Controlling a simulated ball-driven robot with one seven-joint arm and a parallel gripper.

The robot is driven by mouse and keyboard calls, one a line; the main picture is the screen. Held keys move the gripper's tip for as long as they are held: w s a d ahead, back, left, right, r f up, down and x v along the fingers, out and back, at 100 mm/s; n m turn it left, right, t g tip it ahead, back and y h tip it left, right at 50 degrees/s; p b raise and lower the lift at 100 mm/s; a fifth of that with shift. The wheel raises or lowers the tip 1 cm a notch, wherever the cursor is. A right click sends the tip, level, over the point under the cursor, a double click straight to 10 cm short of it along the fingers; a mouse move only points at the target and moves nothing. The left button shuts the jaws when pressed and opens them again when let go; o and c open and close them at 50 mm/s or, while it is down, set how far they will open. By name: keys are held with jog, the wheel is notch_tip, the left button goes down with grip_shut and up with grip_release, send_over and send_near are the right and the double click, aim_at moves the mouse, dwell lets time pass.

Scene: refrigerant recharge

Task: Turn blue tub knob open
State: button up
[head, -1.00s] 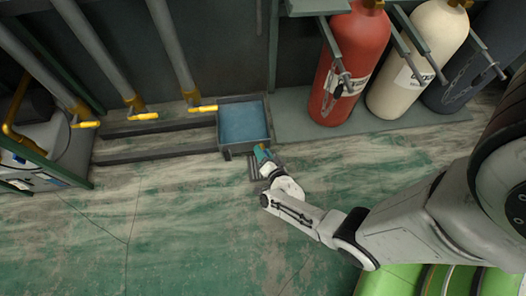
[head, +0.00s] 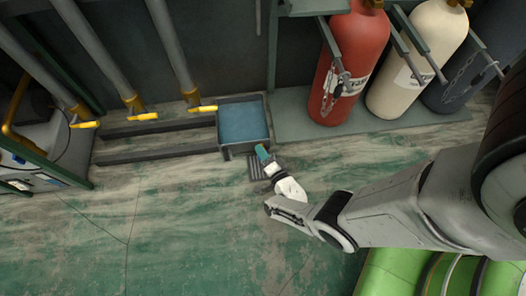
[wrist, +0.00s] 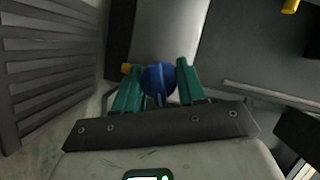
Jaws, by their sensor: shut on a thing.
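The dark-rimmed tub (head: 240,146) with a blue surface inside stands on the floor by the back wall in the head view. The round blue knob (wrist: 158,82) with a raised ridge shows in the middle of the wrist view. My gripper (wrist: 158,78) has its green fingers on both sides of the knob and is shut on it. In the head view my gripper (head: 262,151) is low at the tub's front right corner, and the knob cannot be made out there.
Red (head: 345,75) and cream (head: 415,62) gas cylinders stand chained at the right. Pipes with yellow handles (head: 143,117) stand at the left. The floor in front is open.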

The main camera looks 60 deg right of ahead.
jog(key=o, duration=1)
jog(key=shift+o, duration=0.2)
jog(key=shift+s, duration=0.1)
jog(key=p+v, duration=0.3)
jog(key=v, duration=0.7)
jog(key=shift+s+a, duration=0.2)
jog(key=shift+s, duration=0.05)
